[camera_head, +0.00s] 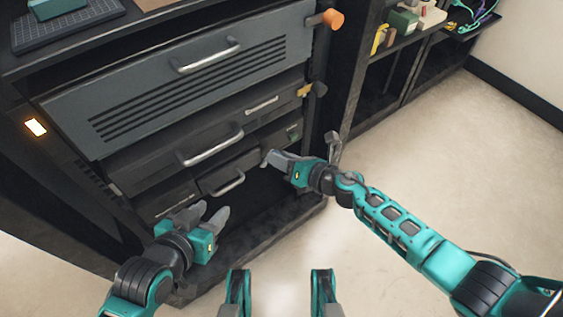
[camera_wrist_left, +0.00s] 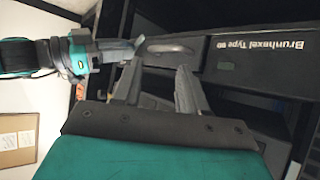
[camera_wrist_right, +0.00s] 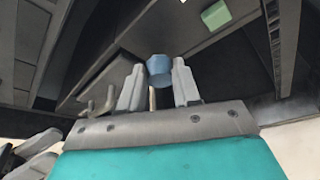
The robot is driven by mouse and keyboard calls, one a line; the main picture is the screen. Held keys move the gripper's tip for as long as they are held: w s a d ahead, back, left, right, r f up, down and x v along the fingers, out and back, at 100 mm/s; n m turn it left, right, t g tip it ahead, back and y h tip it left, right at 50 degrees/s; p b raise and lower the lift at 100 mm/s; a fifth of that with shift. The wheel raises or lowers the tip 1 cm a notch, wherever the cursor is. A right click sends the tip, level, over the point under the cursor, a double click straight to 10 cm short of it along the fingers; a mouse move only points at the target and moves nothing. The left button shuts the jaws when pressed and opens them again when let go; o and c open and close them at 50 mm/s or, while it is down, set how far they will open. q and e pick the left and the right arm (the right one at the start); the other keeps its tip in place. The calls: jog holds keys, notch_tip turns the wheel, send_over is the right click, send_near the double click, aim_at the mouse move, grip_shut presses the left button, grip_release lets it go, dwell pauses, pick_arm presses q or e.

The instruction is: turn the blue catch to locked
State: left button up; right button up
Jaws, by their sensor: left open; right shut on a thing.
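The blue catch (camera_wrist_right: 159,66) shows in the right wrist view as a short blue knob between the fingertips of my right gripper (camera_wrist_right: 158,85). My right gripper is shut on it. In the head view my right gripper (camera_head: 270,160) is at the right end of the lowest drawer front and hides the catch. Whether the catch stands at locked cannot be read. My left gripper (camera_head: 207,214) is open and empty, low in front of the cabinet. In the left wrist view its fingers (camera_wrist_left: 160,88) are apart, below a drawer handle (camera_wrist_left: 170,47).
The cabinet has a large vented drawer (camera_head: 190,85) and lower drawers with bar handles (camera_head: 213,148). An orange knob (camera_head: 333,19) and a yellow catch (camera_head: 305,90) stick out at its right edge. A green block (camera_wrist_right: 216,15) is near the blue catch. The floor at right is clear.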

pick_arm(q)
jog(key=shift+w+d+f+b, duration=0.25)
jog(key=shift+d+f+b, duration=0.15)
jog(key=shift+b, duration=0.65)
pick_arm(e)
jog(key=shift+w+d+f+m+y, duration=0.15)
jog(key=shift+m+y, duration=0.8)
jog(key=shift+m, duration=0.8)
jog(key=shift+s+f+m+y, duration=0.15)
jog(key=shift+m+y, duration=0.8)
jog(key=shift+m, duration=0.8)
jog(key=shift+w, duration=0.1)
jog(key=o, duration=1.1)
jog(key=shift+c, duration=0.2)
pick_arm(q)
jog(key=shift+s+f, duration=0.15)
